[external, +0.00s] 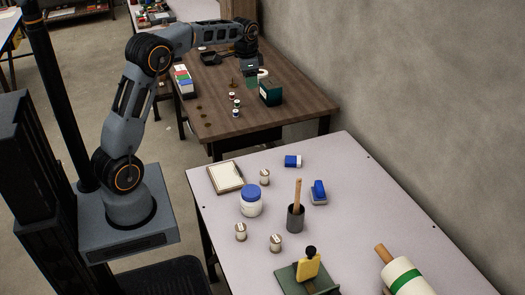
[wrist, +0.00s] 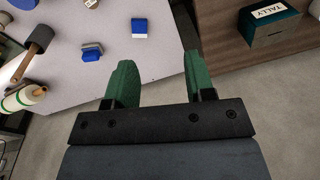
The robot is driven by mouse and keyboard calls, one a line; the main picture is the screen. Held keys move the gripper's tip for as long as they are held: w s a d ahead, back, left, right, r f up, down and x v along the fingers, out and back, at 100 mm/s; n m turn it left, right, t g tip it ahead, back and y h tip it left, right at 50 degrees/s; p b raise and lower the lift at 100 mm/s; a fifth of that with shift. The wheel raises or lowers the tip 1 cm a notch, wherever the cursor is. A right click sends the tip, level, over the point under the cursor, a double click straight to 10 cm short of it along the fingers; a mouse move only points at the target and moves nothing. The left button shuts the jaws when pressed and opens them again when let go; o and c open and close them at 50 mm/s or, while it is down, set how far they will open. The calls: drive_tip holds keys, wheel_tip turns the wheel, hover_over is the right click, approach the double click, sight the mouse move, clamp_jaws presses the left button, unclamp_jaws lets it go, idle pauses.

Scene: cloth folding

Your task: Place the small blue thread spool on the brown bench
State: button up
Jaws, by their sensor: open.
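A dark green TALLY box (external: 271,92) stands on the brown bench near my gripper. A floor gap separates the tables.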

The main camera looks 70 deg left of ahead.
drive_tip(key=s+d+r+n+t, duration=0.1)
drive_tip(key=s+d, duration=0.4)
drive_tip(key=d, duration=0.2)
drive_tip(key=s+d+r, duration=0.2)
drive_tip(key=s+d, duration=0.3)
drive_tip(key=d, duration=0.2)
drive_tip(key=s+d+f, duration=0.3)
drive_tip(key=s+d, duration=0.1)
drive_tip(key=s, duration=0.2)
drive_tip(key=s+d+f+n+t, duration=0.1)
drive_tip(key=s+d+f, duration=0.2)
drive_tip(key=s, duration=0.3)
drive_tip(key=shift+s+d+h, duration=0.3)
drive_tip(key=shift+s+d, duration=0.05)
drive_tip(key=shift+d, duration=0.4)
